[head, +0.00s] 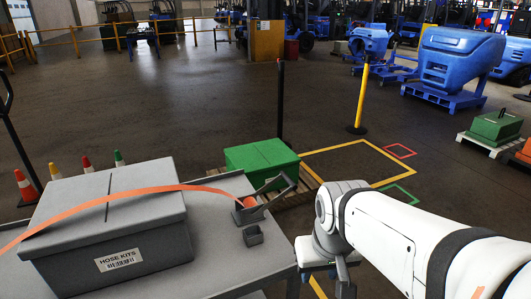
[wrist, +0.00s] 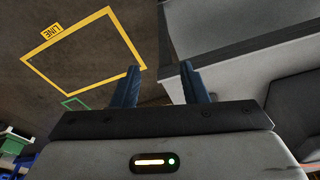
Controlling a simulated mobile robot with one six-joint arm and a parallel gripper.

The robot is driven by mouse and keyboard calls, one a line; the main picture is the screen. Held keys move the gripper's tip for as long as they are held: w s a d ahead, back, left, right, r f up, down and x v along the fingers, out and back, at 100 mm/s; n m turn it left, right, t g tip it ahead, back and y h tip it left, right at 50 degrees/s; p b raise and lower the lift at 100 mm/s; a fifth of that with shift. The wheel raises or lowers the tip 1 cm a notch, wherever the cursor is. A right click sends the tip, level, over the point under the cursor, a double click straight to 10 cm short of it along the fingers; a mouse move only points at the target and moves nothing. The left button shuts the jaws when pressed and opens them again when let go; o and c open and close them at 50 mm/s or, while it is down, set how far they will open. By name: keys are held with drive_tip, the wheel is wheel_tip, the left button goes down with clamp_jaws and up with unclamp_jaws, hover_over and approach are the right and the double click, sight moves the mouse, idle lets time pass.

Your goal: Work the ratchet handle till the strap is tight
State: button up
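The orange strap (head: 150,191) bows in a loose arch over a lidded grey box (head: 105,245) labelled HOSE KITS. Its right end enters a grey ratchet (head: 248,214) near the right edge of the grey table. The dark ratchet handle (head: 283,184) sticks up and leans to the right. My gripper (wrist: 158,85) is open in the wrist view, with two dark blue fingers apart and nothing between them.
A green crate (head: 262,158) on a pallet and a dark post (head: 281,105) stand behind. Yellow floor lines (head: 340,148) mark clear floor to the right.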

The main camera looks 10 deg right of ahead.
drive_tip(key=w+d+r+n+g+p, duration=0.1)
drive_tip(key=w+r+p, duration=0.25)
drive_tip(key=w, duration=0.65)
drive_tip(key=w+r+n+p, duration=0.1)
drive_tip(key=w+r+p, duration=0.3)
drive_tip(key=w, duration=0.6)
drive_tip(key=n+g+y+p, duration=0.1)
drive_tip(key=n+g+p, duration=0.1)
drive_tip(key=p, duration=0.2)
approach(289, 178)
drive_tip(key=f, duration=0.8)
drive_tip(key=shift+s+a+f, duration=0.25)
drive_tip(key=shift+a, duration=0.1)
drive_tip(key=shift+c, duration=0.3)
clamp_jaws()
